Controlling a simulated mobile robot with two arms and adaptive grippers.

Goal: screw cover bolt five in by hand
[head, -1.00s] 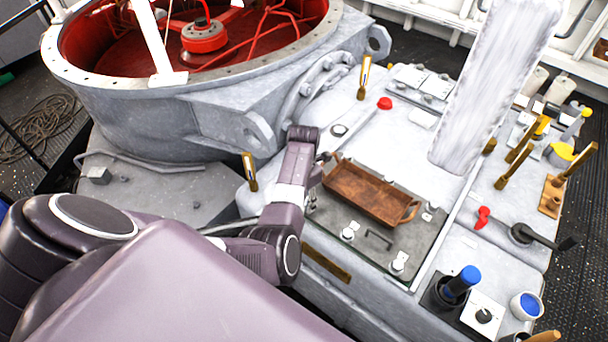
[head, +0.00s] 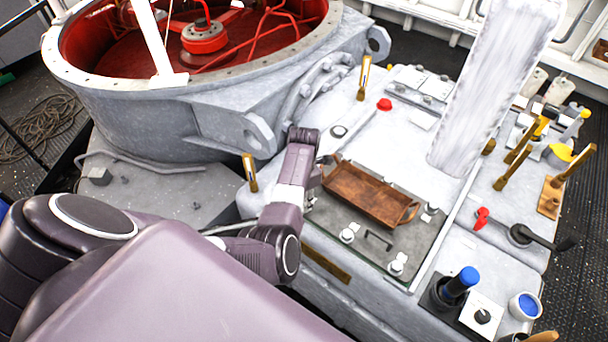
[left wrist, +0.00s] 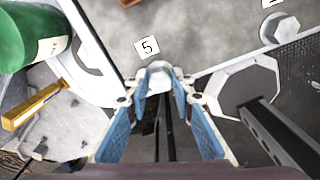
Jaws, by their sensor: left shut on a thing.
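Bolt five (left wrist: 159,68) shows in the left wrist view as a pale head beside the label "5" (left wrist: 147,47), at the edge of the grey cover plate. My left gripper (left wrist: 160,92), with blue-padded fingers, is shut on the bolt from both sides; the fingers hide much of its lower part. In the head view my left arm reaches over the left edge of the dark cover plate (head: 405,238), and its own links hide the gripper. Other cover bolts (head: 348,235) (head: 397,265) (head: 429,212) stand at the plate's edge. My right gripper is not in view.
A brown tray (head: 368,193) lies on the cover, close to my left wrist. A black handle (head: 378,240) stands in front of it. Brass levers (head: 250,172) (head: 364,77) rise nearby. A pale column (head: 495,90) stands behind. A green cylinder (left wrist: 32,35) is near the gripper's left.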

